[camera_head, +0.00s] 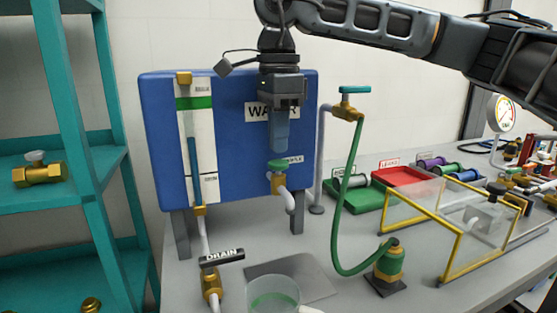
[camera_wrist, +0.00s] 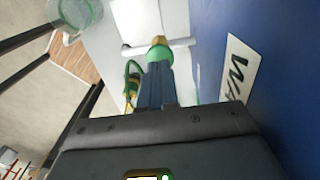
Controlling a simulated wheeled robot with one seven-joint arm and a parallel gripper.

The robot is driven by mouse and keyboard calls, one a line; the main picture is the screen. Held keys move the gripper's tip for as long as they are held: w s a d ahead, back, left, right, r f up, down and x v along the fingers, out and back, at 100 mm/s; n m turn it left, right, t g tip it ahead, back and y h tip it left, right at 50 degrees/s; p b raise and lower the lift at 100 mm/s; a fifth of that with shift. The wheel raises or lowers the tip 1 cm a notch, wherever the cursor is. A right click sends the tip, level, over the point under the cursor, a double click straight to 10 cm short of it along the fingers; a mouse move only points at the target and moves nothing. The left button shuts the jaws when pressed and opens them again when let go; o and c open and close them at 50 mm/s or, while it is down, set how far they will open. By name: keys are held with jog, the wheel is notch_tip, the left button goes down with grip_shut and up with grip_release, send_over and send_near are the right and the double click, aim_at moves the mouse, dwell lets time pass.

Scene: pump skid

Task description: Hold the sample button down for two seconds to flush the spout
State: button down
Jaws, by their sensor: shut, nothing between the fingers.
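The sample button (camera_head: 278,163) is a round green cap on a brass valve at the lower front of the blue water tank (camera_head: 228,150). A white spout (camera_head: 289,200) bends down from the valve. My gripper (camera_head: 280,149) points straight down just above the button, its fingers together and empty. In the wrist view the fingertips (camera_wrist: 157,66) line up with the green button (camera_wrist: 158,52); I cannot tell whether they touch it. A clear cup (camera_head: 275,300) with green at its bottom stands at the front, below the spout in the picture.
A sight gauge (camera_head: 201,150) stands left of the button, above a valve with a black DRAIN handle (camera_head: 222,258). A teal-handled valve (camera_head: 350,110) with a green hose is close on the right. A yellow-framed clear guard (camera_head: 450,235) and red tray (camera_head: 405,187) stand farther right.

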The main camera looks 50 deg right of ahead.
jog(key=shift+r+p, duration=1.15)
jog(key=shift+r, duration=1.25)
jog(key=shift+f, duration=0.1)
